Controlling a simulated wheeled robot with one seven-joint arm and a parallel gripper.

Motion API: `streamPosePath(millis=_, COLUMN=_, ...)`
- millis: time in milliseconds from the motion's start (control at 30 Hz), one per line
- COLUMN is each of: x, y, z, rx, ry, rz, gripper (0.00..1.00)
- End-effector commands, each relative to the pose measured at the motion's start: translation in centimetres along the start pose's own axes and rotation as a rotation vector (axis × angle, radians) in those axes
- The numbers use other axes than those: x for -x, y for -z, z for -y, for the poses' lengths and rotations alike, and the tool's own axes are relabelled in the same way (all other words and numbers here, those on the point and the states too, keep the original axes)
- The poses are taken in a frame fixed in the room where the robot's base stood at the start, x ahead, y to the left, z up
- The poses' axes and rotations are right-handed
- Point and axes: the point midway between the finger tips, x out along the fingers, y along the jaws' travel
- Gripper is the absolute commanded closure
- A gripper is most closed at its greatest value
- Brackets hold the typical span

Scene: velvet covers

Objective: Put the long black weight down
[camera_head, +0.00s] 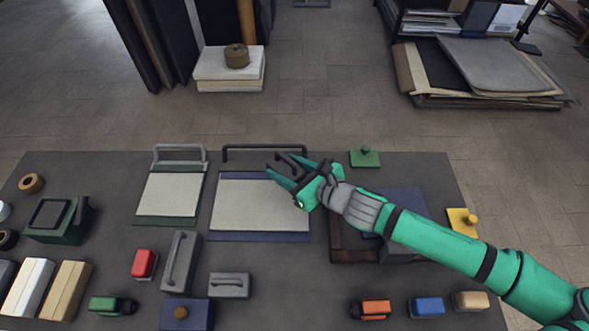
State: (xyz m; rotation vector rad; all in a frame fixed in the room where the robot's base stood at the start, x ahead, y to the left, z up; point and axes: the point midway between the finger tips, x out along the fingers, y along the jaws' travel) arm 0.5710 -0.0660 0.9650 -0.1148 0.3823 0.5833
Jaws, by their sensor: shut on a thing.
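My gripper (284,170) reaches in from the right above the back part of a pale panel with blue edges. It is shut on a dark piece (290,160), taken as the long black weight; only a short part shows, and the fingers hide the rest. I cannot tell its full length or whether it touches the panel.
A smaller green-edged panel (171,194) with a grey bar (178,163) lies left on the dark table (345,295). A long grey handled block (181,262) and a short one (230,285) stand in front. My arm covers part of a brown tray (350,250).

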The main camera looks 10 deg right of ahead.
Motion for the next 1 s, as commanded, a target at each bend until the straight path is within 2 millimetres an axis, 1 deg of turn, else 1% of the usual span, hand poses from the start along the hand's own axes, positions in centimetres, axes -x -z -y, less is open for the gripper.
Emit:
streamPosePath(millis=33, x=-0.9, y=-0.3, z=-0.3, rx=0.000, ry=-0.004, rz=0.008, gripper=1.00)
streamPosePath(millis=333, x=-5.5, y=-0.2, z=-1.0, rx=0.000, ry=-0.003, rz=0.008, gripper=1.00)
streamPosePath(millis=600, x=-8.8, y=1.8, z=-1.3, rx=-0.001, ry=0.000, rz=0.008, gripper=1.00)
streamPosePath(millis=800, x=-10.6, y=2.8, z=-1.5, rx=0.001, ry=0.001, rz=0.007, gripper=1.00)
streamPosePath(millis=1000, x=-11.2, y=3.2, z=-1.5, rx=0.001, ry=0.002, rz=0.007, gripper=1.00)
